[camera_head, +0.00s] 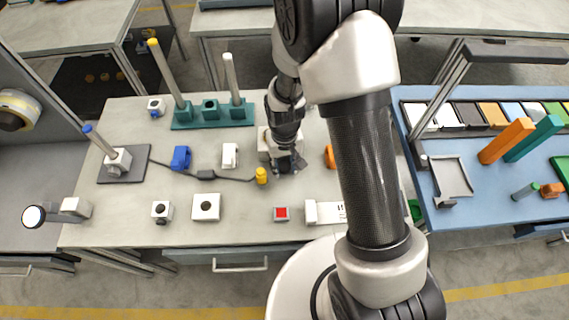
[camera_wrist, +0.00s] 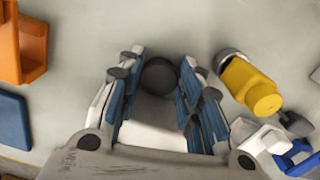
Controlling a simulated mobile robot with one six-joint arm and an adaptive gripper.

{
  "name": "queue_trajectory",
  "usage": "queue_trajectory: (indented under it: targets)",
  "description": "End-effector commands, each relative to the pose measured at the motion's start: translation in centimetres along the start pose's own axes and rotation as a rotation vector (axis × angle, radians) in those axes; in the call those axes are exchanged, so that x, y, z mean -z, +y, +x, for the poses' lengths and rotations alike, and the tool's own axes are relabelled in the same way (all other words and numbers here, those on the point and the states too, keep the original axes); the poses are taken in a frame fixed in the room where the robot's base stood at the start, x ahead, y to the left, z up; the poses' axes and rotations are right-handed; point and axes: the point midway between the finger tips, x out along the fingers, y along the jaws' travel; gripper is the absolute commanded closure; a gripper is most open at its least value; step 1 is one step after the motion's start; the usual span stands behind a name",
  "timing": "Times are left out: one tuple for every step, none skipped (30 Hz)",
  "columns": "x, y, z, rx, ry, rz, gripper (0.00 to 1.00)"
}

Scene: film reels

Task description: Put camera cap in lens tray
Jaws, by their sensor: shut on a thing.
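My gripper (camera_head: 288,165) is low over the middle of the grey table. In the wrist view its blue-padded fingers (camera_wrist: 160,85) are shut on a dark round piece, which looks like the camera cap (camera_wrist: 158,75). A white block (camera_wrist: 165,135) lies behind the cap between the fingers, and a white box (camera_head: 265,143) shows beside my gripper in the head view; it may be the camera body. I cannot tell whether the cap touches it. A shallow grey tray (camera_head: 466,192) on the blue table at right may be the lens tray; it looks empty.
A teal peg rack (camera_head: 213,122) is behind left. Orange and teal blocks (camera_head: 506,141) stand beside the grey tray. My arm hides part of the table's right side.

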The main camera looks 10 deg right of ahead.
Motion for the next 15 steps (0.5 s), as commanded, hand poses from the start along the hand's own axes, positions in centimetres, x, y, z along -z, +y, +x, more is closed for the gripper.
queue_trajectory:
  targets:
    - [0.0, 0.0, 0.08, 0.0, 0.0, 0.0, 0.83]
    - [0.0, 0.0, 0.18, 0.0, 0.0, 0.0, 0.83]
    - [0.0, 0.0, 0.34, 0.0, 0.0, 0.0, 0.83]
    - [0.0, 0.0, 0.45, 0.0, 0.0, 0.0, 0.83]
    - [0.0, 0.0, 0.35, 0.0, 0.0, 0.0, 0.65]
    - [0.0, 0.0, 0.31, 0.0, 0.0, 0.0, 0.62]
    - [0.0, 0.0, 0.3, 0.0, 0.0, 0.0, 0.6]
    - [0.0, 0.0, 0.29, 0.0, 0.0, 0.0, 0.58]
    - [0.0, 0.0, 0.29, 0.0, 0.0, 0.0, 0.55]
    - [0.0, 0.0, 0.29, 0.0, 0.0, 0.0, 0.53]
    - [0.0, 0.0, 0.28, 0.0, 0.0, 0.0, 0.51]
    - [0.0, 0.0, 0.28, 0.0, 0.0, 0.0, 0.49]
    - [0.0, 0.0, 0.28, 0.0, 0.0, 0.0, 0.47]
    - [0.0, 0.0, 0.28, 0.0, 0.0, 0.0, 0.47]
    - [0.0, 0.0, 0.28, 0.0, 0.0, 0.0, 0.47]
